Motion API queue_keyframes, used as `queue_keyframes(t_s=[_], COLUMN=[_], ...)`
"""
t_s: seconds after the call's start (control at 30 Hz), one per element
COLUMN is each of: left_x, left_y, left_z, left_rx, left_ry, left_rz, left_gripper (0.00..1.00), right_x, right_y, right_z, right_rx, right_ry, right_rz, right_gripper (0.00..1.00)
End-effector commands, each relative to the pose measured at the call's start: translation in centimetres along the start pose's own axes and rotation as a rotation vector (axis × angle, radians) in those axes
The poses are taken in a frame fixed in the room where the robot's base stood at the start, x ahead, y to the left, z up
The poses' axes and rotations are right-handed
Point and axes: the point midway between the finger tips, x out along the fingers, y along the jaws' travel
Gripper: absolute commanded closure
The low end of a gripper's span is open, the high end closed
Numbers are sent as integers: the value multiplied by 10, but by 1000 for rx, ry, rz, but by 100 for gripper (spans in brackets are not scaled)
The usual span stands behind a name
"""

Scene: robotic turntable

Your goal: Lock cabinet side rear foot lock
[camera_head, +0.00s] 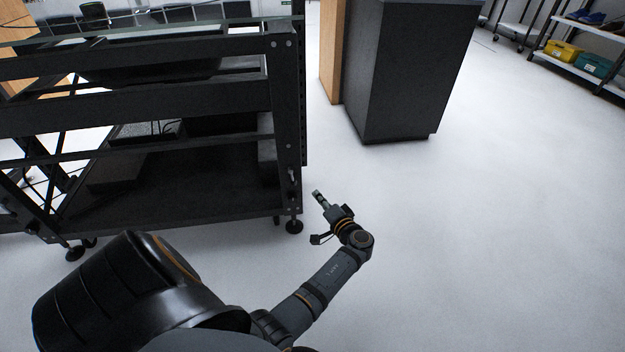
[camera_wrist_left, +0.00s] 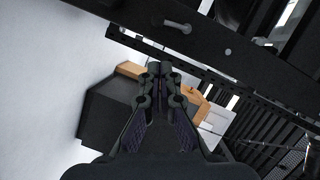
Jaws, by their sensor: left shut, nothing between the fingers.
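The black turntable frame (camera_head: 150,217) fills the left of the head view. Its near right corner post (camera_head: 287,120) ends in a round levelling foot (camera_head: 294,227). A small grey lever-like part (camera_head: 292,176) sits low on that post. My left gripper (camera_head: 317,192) is shut and empty, just right of the post and apart from it, above the foot. In the left wrist view my left gripper (camera_wrist_left: 160,68) has its fingertips together; a dark frame bar with a grey lever-like part (camera_wrist_left: 178,25) is beyond them. Which part is the lock is unclear. My right gripper is not in view.
A dark grey cabinet (camera_head: 405,75) with a wooden side stands beyond the frame; it also shows in the left wrist view (camera_wrist_left: 108,110). Another foot (camera_head: 75,253) supports the frame at left. Shelves (camera_head: 585,65) stand at far right. The white floor (camera_head: 490,230) at right is clear.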

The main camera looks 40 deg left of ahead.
Motion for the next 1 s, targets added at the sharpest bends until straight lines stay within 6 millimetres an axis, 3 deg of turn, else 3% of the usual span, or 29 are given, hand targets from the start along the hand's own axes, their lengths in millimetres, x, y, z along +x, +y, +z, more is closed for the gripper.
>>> queue_keyframes(t_s=[0.1, 0.23, 0.83, 0.93, 1.0], left_x=[-20, -30, -32, -30, -31], left_y=[-2, -2, -1, 1, 5], left_z=[-1, 0, 0, 3, 4], left_rx=[0, 0, -1, -16, -55], left_ry=[-1, 0, 1, 13, 49], left_rz=[1, -1, 0, 60, 177], left_gripper=[100, 100, 100, 100, 100], right_x=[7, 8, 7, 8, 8], right_y=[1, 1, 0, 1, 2], right_z=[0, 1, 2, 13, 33], right_rx=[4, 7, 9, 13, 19], right_ry=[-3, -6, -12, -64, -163], right_rz=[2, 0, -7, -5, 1], right_gripper=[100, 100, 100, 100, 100])
